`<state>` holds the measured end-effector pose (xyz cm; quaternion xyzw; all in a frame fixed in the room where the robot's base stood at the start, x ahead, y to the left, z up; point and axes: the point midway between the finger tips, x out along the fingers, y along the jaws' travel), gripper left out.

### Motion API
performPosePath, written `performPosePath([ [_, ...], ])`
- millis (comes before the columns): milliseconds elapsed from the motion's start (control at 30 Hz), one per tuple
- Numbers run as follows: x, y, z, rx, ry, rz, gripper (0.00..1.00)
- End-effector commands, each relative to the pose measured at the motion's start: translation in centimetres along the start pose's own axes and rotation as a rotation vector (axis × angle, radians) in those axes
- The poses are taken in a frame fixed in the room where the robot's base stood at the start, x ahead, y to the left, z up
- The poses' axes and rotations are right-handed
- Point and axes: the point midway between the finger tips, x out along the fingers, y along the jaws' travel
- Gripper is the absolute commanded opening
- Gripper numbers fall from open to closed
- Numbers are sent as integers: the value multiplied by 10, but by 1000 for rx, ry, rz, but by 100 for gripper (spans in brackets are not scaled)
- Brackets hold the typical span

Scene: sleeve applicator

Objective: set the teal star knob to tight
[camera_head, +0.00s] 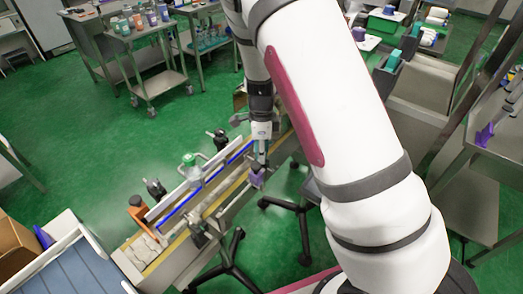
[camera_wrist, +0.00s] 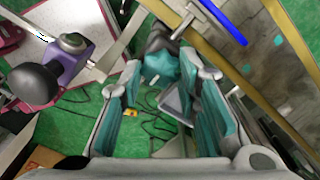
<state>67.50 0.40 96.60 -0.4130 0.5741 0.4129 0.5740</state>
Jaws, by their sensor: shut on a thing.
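The teal star knob (camera_wrist: 160,68) shows in the wrist view between my fingertips, with a dark grey part just behind it. My gripper (camera_wrist: 165,72) has teal-padded fingers on both sides of the knob and is shut on it. The fingers cover part of the knob, and I cannot make out any marks for its setting. In the head view my gripper (camera_head: 262,150) is at the near side of the conveyor, and the knob cannot be made out there.
A purple block (camera_wrist: 70,62) with a black ball knob (camera_wrist: 35,82) stands left of my fingers in the wrist view. The conveyor (camera_head: 160,250) has a blue rail (camera_head: 205,185) and several side clamps. A wheeled cart (camera_head: 140,45) holds coloured containers. Green floor is free at left.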

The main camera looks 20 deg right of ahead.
Motion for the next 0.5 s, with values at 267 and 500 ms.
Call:
performPosePath([
  [267, 0, 0, 0, 1, 0, 0, 50],
  [500, -1, 0, 0, 0, 0, 0, 50],
])
